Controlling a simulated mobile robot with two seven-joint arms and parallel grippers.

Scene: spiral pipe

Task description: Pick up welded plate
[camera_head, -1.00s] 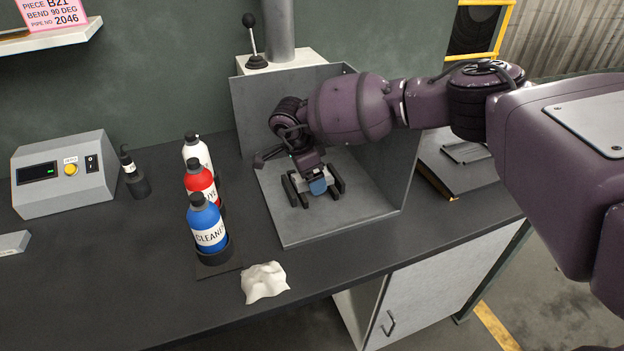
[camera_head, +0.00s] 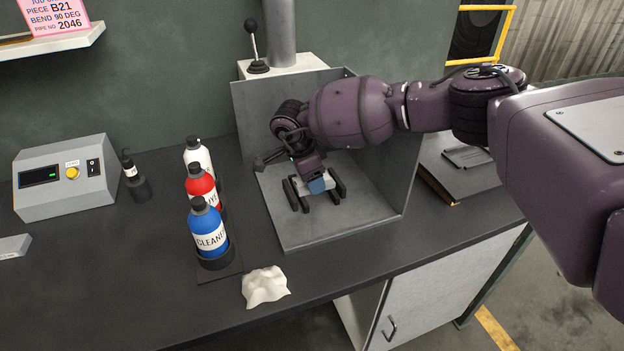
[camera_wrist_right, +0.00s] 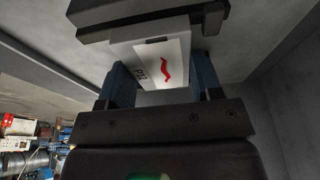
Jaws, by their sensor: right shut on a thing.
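The welded plate (camera_wrist_right: 165,68) is a pale block with a red wavy mark and dark lettering, seen close up in the right wrist view. My right gripper (camera_wrist_right: 163,80) is shut on it, with a blue-padded finger on either side. In the head view my right gripper (camera_head: 316,187) points down inside the grey open-fronted booth (camera_head: 365,215). Only a small pale bit of the plate shows there, beside the blue pad. Dark bars lie on both sides of it. Whether the plate touches anything below is hidden. My left gripper is not in view.
White, red and blue bottles (camera_head: 208,235) stand left of the booth, with a crumpled white cloth (camera_head: 265,287) in front. A grey control box (camera_head: 66,178) and a small dark bottle (camera_head: 135,178) are farther left. A lever (camera_head: 254,45) stands on the booth's top.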

